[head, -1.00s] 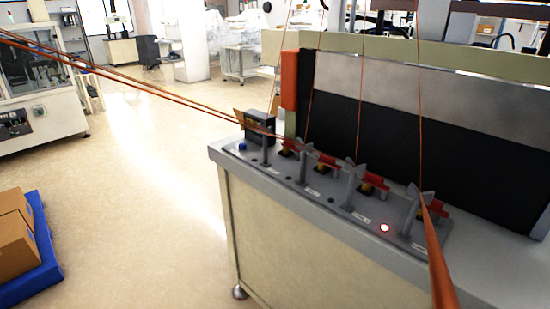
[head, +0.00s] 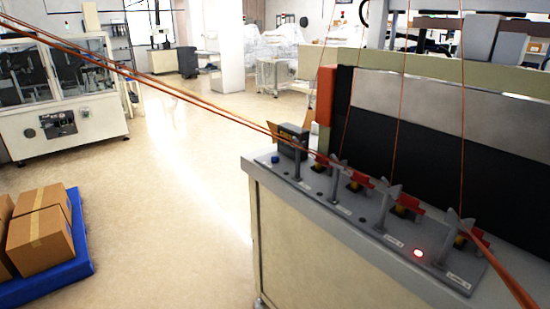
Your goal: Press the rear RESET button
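A grey control panel (head: 340,219) lies on top of the cream machine cabinet at the right in the head view. A small blue button (head: 275,159) sits at the panel's far left end. A red lamp or button (head: 418,252) glows near the panel's near end. A few small dark round spots lie along the panel's front edge. I cannot read the word RESET on any of the small labels. Neither of my grippers is in view.
Orange cords run through upright grey guides (head: 391,201) with red parts beside them. A dark box (head: 292,138) stands behind the blue button. Cardboard boxes (head: 40,240) rest on a blue pallet (head: 82,262) at the left. The floor between pallet and cabinet is clear.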

